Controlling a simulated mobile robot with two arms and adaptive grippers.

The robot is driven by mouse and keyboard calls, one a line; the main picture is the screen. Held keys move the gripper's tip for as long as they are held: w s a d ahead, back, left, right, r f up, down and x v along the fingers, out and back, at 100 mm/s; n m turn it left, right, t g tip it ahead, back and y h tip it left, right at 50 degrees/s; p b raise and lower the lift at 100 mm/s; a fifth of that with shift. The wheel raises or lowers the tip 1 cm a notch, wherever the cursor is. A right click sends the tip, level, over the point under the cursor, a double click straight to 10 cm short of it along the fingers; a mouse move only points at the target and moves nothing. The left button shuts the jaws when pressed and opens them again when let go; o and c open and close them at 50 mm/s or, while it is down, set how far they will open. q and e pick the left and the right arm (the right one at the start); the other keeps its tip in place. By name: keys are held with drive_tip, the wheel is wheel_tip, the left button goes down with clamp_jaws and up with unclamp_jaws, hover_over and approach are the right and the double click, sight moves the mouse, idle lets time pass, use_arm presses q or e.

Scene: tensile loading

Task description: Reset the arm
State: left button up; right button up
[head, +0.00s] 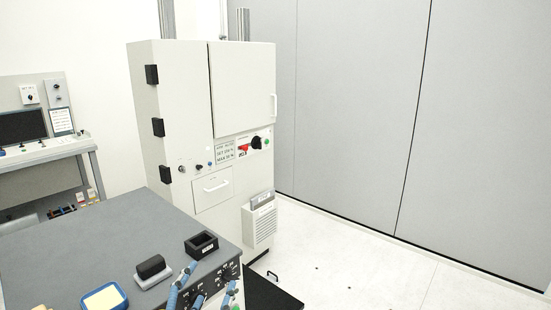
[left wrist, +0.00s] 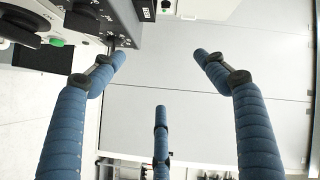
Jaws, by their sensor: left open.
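My left gripper (head: 204,287) shows at the bottom of the head view, with blue ribbed fingers beside the front edge of the grey bench (head: 85,235). In the left wrist view the left gripper (left wrist: 160,75) has its three blue fingers spread wide with nothing between them. One finger's tip appears close to a dark knob panel (left wrist: 95,20) at the upper left; I cannot tell if they touch. The same knob panel (head: 229,272) is on the bench front in the head view. My right gripper is in neither view.
A tall white cabinet (head: 240,90) with a red-handled switch stands behind. A desk with a screen (head: 22,126) is at left.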

use_arm(q)
drive_tip(key=s+a+f+n+g+y, duration=0.1)
drive_tip(key=s+a+f+n+g, duration=0.15)
drive_tip(key=s+f, duration=0.45)
drive_tip(key=s+a+f+n+g+y, duration=0.15)
drive_tip(key=s+f+n+g, duration=0.25)
drive_tip(key=f, duration=0.5)
drive_tip(key=s+a+f+n+g, duration=0.1)
drive_tip(key=s+f+n+g, duration=0.2)
drive_tip(key=s, duration=0.6)
drive_tip(key=s+f+n+g, duration=0.1)
drive_tip(key=s+f+g, duration=0.4)
drive_tip(key=s, duration=0.4)
wheel_tip(320, 180, down, 26)
drive_tip(key=s, duration=0.2)
drive_tip(key=s+a+f+g, duration=0.1)
drive_tip(key=s+a+f, duration=0.2)
drive_tip(key=s+f, duration=1.4)
drive_tip(key=shift+s+a+f+h+b, duration=0.15)
drive_tip(key=shift+f+h+b, duration=0.2)
drive_tip(key=shift+f+b, duration=0.15)
drive_tip(key=shift+m, duration=0.25)
